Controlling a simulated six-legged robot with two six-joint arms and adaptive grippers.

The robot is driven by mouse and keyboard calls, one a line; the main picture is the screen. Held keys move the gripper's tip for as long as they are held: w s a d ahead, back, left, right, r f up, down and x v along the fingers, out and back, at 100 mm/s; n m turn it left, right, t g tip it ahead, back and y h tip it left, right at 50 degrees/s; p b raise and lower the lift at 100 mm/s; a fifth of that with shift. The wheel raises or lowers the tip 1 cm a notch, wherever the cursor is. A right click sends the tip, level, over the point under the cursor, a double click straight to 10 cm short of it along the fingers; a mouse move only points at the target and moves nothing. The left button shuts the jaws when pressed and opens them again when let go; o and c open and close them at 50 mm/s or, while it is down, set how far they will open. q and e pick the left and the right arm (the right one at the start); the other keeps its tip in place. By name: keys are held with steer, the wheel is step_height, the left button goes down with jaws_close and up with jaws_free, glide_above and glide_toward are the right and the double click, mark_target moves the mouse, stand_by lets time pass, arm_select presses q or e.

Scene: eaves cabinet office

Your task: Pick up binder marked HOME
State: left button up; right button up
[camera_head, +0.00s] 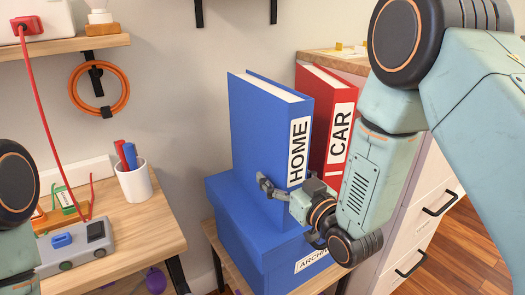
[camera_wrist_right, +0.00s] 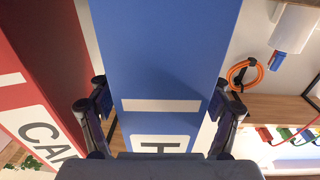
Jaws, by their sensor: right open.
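The blue binder marked HOME (camera_head: 262,130) stands upright on a blue archive box (camera_head: 252,242), its labelled spine facing right and front. My right gripper (camera_head: 288,188) is open at the lower part of the spine. One finger shows along the binder's broad left side; the other is mostly hidden. In the right wrist view the HOME binder (camera_wrist_right: 165,55) fills the space between the two open fingers, one on each side. I cannot tell whether they touch it. My left gripper is outside the view; only part of my left arm shows at the left edge.
A red binder marked CAR (camera_head: 333,105) stands close to the right of the HOME binder, with a narrow gap. A white drawer cabinet (camera_head: 433,190) is at right. At left, a wooden desk (camera_head: 140,228) holds a pen cup (camera_head: 134,184) and a grey device (camera_head: 75,246).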

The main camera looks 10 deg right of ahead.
steer(key=shift+w, duration=0.25)
steer(key=shift+c, duration=0.3)
steer(key=shift+a, duration=0.1)
steer(key=shift+c, duration=0.8)
jaws_close()
steer(key=shift+w+r, duration=0.1)
steer(key=shift+r, duration=0.1)
